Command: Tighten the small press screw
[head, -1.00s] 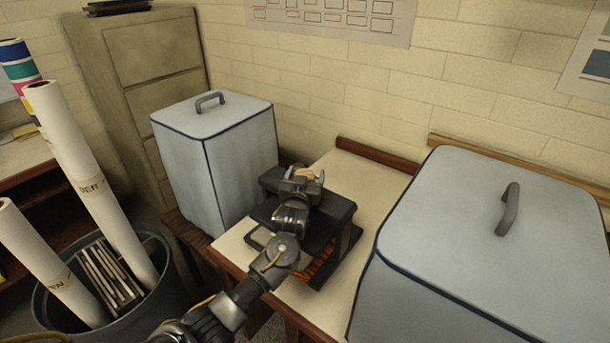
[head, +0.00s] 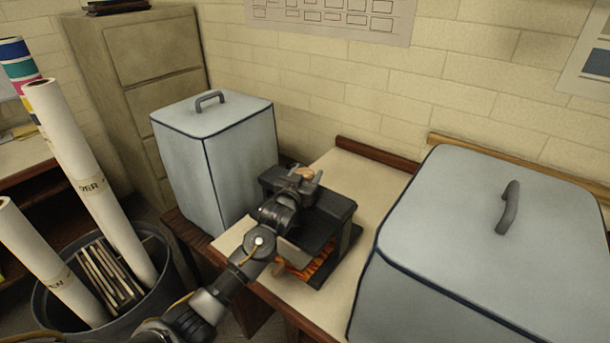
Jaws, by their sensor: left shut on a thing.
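The small press (head: 325,232) is a dark block-like device on the table between two pale blue covered boxes. Something orange-red and patterned (head: 318,267) shows in its lower gap. My left gripper (head: 304,177) is over the top of the press, shut on the press screw. Only a small tan, knob-like part of the screw (head: 303,172) shows between the fingers; the rest is hidden by the gripper and wrist. My right gripper is not in view.
A pale blue box (head: 222,150) with a handle stands close left of the press. A larger one (head: 480,250) stands at the right. Bare tabletop (head: 368,185) lies behind the press. A bin (head: 160,290) with paper rolls (head: 85,170) is at the lower left.

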